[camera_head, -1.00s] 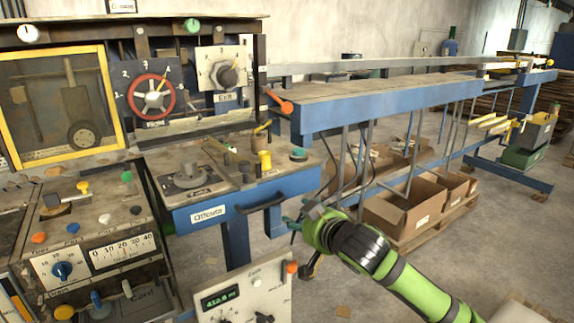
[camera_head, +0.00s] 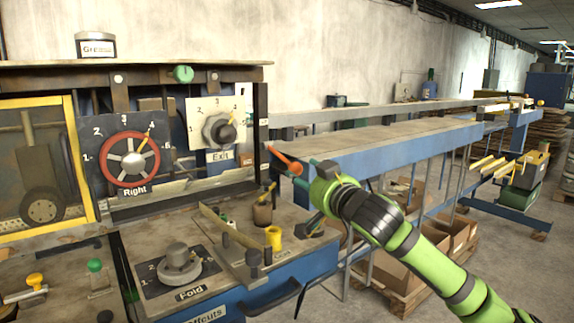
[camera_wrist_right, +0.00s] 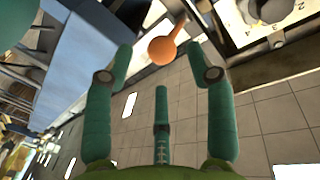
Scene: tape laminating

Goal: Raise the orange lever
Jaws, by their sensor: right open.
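The orange lever (camera_head: 285,161) sticks out from the right end of the machine's panel and slants down to a round knob. My right gripper (camera_head: 306,178) is just right of the knob, its teal fingers pointing left toward it. In the right wrist view the lever's orange knob (camera_wrist_right: 162,50) lies between the tips of the open teal fingers (camera_wrist_right: 160,68), with gaps on both sides. I cannot tell whether any finger touches it. My left gripper is not in view.
The Exit dial (camera_head: 219,131) is left of the lever, and the red Right handwheel (camera_head: 133,160) is further left. A blue-edged conveyor table (camera_head: 400,150) runs back behind my right arm.

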